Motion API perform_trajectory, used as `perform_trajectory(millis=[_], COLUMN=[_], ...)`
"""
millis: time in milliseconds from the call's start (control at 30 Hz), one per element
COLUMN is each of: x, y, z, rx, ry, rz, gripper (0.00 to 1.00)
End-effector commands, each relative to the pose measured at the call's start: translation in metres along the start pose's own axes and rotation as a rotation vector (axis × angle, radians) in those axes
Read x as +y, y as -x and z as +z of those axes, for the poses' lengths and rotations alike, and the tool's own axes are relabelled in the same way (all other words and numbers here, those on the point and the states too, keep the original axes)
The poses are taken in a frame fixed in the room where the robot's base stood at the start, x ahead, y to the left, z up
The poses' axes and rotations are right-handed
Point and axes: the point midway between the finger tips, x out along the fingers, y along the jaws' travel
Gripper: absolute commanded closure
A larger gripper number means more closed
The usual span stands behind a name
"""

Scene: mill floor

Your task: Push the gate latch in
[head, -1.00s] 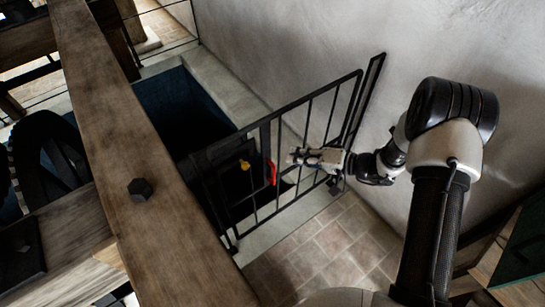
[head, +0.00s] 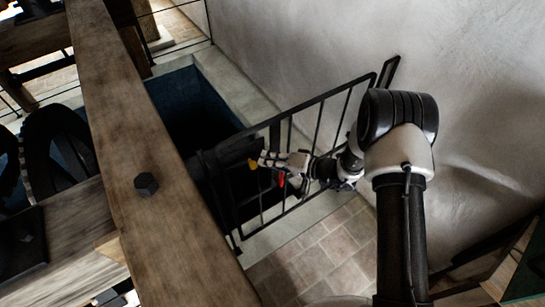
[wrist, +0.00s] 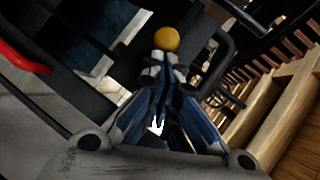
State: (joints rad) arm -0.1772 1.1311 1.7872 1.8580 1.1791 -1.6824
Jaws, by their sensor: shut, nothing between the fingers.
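The black barred gate (head: 322,97) stands across the opening beside the wall. Its latch shows as a yellow-orange round knob (head: 253,163) on a dark plate; in the wrist view the knob (wrist: 167,39) sits just beyond my fingertips. A red handle (head: 281,179) is on the gate, partly hidden by my gripper in the head view; it shows at the left edge of the wrist view (wrist: 20,58). My gripper (head: 264,158) is shut and empty, its tips close to the knob. I cannot tell whether they touch it.
A thick wooden beam (head: 125,120) with a dark bolt head runs down the left. The pale wall (head: 300,45) is behind the gate and to the right. A dark pit (head: 190,105) lies beyond the gate. Tiled floor (head: 325,245) is clear in front.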

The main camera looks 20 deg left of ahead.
Motion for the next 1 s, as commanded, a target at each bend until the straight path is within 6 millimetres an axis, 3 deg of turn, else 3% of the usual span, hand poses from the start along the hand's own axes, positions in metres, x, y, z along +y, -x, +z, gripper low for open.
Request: perform_trajectory(millis=[233,567,1000], x=[-0.001,-0.019,-0.022], y=[-0.001,-0.024,-0.023], z=[0.002,0.039,0.037], rx=[-0.001,-0.002,0.001], ry=[0.0,0.001,0.001], rz=[-0.001,0.0,0.0], gripper=[1.0,1.0,1.0])
